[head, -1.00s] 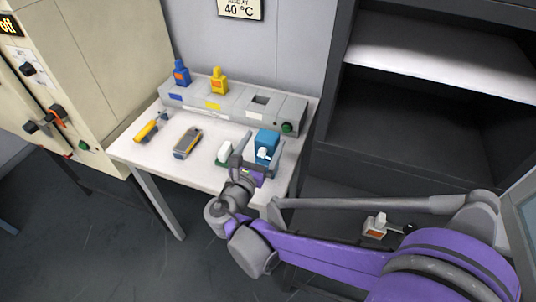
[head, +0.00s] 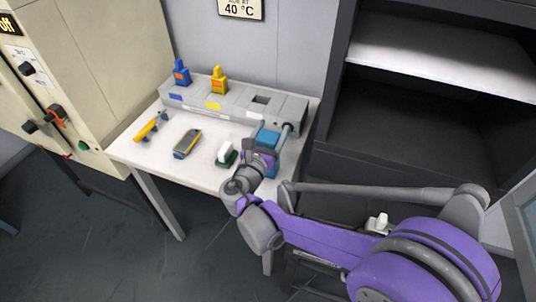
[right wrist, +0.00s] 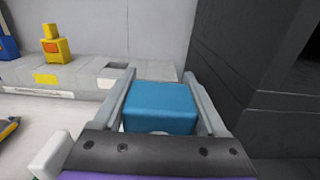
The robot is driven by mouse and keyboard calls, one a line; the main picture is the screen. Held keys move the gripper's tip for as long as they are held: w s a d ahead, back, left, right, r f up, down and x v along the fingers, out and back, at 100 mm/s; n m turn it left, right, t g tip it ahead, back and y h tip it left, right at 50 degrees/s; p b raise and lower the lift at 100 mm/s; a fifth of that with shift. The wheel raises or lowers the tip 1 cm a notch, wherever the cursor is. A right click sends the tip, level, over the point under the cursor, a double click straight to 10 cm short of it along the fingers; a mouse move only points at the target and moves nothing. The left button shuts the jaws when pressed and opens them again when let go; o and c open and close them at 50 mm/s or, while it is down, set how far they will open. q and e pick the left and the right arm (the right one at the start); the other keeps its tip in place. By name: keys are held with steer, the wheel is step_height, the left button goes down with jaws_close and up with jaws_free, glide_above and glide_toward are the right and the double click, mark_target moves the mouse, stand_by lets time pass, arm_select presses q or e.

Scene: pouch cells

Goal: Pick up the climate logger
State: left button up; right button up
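A blue box (head: 268,138) stands at the right end of the white table; I take it for the climate logger, though no label shows. My right gripper (head: 273,128) reaches over it, one finger on each side. In the right wrist view the blue box (right wrist: 160,108) sits between the two spread fingers (right wrist: 160,92), with only narrow gaps beside it; firm contact cannot be made out. Its lower part is hidden by the gripper. My left gripper is not in view.
A white-and-green item (head: 226,154) stands close left of the gripper. A grey-yellow handheld device (head: 187,143) and a yellow-handled tool (head: 150,127) lie farther left. A dark shelf (head: 430,72) stands right.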

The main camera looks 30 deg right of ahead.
jaws_close()
